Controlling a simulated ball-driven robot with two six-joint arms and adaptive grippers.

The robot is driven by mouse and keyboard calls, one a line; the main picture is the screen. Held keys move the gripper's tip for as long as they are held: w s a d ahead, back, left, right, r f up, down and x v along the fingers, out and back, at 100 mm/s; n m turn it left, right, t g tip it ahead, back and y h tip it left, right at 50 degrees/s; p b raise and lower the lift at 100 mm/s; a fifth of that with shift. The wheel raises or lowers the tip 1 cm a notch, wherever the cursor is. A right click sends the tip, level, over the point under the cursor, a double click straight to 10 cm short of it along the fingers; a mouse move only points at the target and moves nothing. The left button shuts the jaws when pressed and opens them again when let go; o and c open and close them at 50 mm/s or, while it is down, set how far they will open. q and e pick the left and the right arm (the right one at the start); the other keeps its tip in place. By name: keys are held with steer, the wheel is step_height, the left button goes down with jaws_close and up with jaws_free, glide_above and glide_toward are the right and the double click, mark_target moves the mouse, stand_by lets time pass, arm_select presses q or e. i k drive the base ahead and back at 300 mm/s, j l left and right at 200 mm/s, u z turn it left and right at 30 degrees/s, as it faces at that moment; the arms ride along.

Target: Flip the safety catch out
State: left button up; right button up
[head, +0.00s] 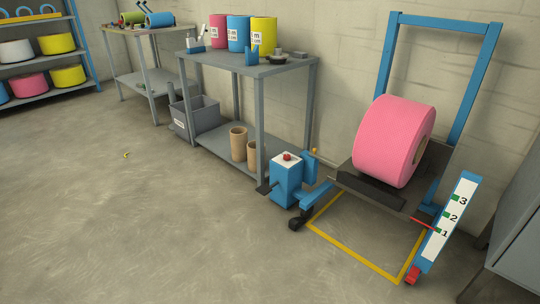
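A blue-framed lift trolley (384,62) stands against the wall at the right. A large pink roll (388,140) lies on its dark tilted platform (436,172). A blue box with a red button on its white top (287,184) sits at the trolley's left, beside a blue upright piece with an orange tip (314,151). A white scale marked 1, 2, 3 (457,200) stands at the right, with a thin red pointer near 1. A small red part (412,276) is at its foot. I cannot tell which part is the safety catch. Neither gripper is in view.
A grey bench (222,66) left of the trolley holds pink, blue and yellow rolls. A yellow floor outline (352,260) lies under the trolley. A grey cabinet (518,235) stands far right. The left floor is mostly clear.

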mark_target(332, 163)
steer(key=i+z, duration=0.1)
steer(key=z, duration=0.4)
steer(key=i+j+u, duration=0.35)
steer(key=i, duration=0.75)
steer(key=i+l+u, duration=0.1)
steer(key=i+u, duration=0.2)
steer(key=i, duration=0.75)
